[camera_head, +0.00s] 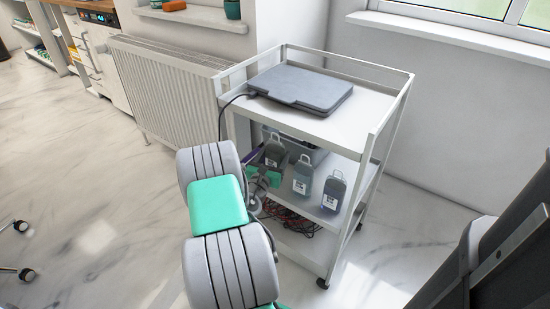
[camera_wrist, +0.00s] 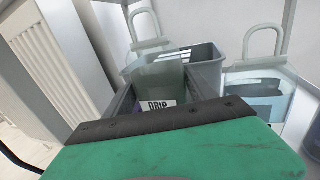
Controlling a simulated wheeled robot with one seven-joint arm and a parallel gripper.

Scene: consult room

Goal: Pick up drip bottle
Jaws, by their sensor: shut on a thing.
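The drip bottle (camera_wrist: 158,75) is a translucent grey-green bottle with a loop handle and a white "DRIP" label, seen in the wrist view. My gripper (camera_wrist: 160,116) is shut on it; the green finger with its dark edge hides the bottle's lower part. In the head view this appears to be the leftmost dark bottle (camera_head: 274,153) on the trolley's middle shelf, with my green gripper (camera_head: 261,177) at its lower left. I cannot tell whether the bottle still touches the shelf.
Two similar bottles stand to the right on the shelf, a middle one (camera_head: 302,176) and a right one (camera_head: 333,191). A grey bin (camera_wrist: 205,68) is close behind the held bottle. The white trolley (camera_head: 375,105) has posts and a top shelf carrying a dark flat device (camera_head: 300,88).

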